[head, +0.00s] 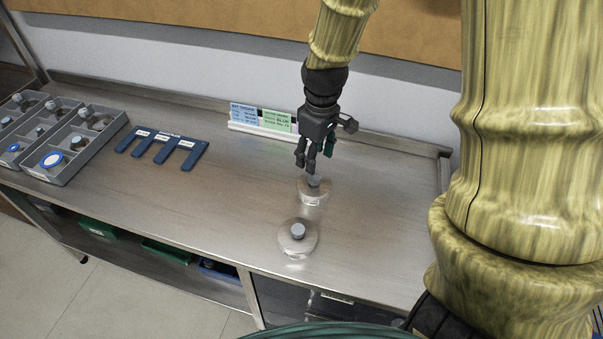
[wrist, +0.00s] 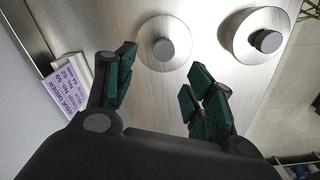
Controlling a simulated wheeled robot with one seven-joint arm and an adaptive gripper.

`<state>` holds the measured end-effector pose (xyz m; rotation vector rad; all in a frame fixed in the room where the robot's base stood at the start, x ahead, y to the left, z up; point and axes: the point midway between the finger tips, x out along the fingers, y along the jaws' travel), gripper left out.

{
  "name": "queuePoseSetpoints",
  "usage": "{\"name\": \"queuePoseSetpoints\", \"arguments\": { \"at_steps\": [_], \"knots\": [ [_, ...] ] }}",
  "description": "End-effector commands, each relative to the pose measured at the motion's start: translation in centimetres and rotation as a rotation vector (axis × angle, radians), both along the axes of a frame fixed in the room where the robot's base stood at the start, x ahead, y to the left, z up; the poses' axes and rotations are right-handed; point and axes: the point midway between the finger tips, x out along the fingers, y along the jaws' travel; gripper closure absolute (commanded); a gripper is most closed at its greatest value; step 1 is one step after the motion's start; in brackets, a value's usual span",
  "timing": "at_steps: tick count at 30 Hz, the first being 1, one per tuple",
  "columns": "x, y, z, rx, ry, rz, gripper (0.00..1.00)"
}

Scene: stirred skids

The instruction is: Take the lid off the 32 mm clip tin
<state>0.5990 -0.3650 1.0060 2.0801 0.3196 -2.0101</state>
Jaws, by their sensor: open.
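Two round, pale metal tins with grey knobs on their lids stand on the bench. The far tin (head: 312,196) is just below my gripper (head: 313,160); the near tin (head: 298,246) stands closer to the bench's front edge. Each has a small label on its side, too small to read, so I cannot tell which is the 32 mm clip tin. In the wrist view, my gripper (wrist: 162,88) is open and empty. One tin (wrist: 150,58) lies ahead of the gap between the fingers, its knob apart from them. The other tin (wrist: 237,48) is to the right.
Grey compartment trays (head: 62,178) with several small parts stand at the left. A blue slotted plate (head: 163,150) lies beside them. Blue and green cards stand in a white holder (head: 262,131) at the back. The bench (head: 215,215) is clear left of the tins.

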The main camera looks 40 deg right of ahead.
Motion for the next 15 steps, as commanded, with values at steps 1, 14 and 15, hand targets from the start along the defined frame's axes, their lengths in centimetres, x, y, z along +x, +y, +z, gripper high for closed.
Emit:
{"name": "queuePoseSetpoints", "arguments": {
  "at_steps": [1,14,15],
  "knots": [
    [-0.2,0.1,-0.7,0.002,0.012,0.0,0.46],
    [5.2,0.2,-6.7,0.006,0.102,0.004,0.46],
    [5.3,0.1,-7.2,0.006,0.105,0.004,0.46]
  ]
}}
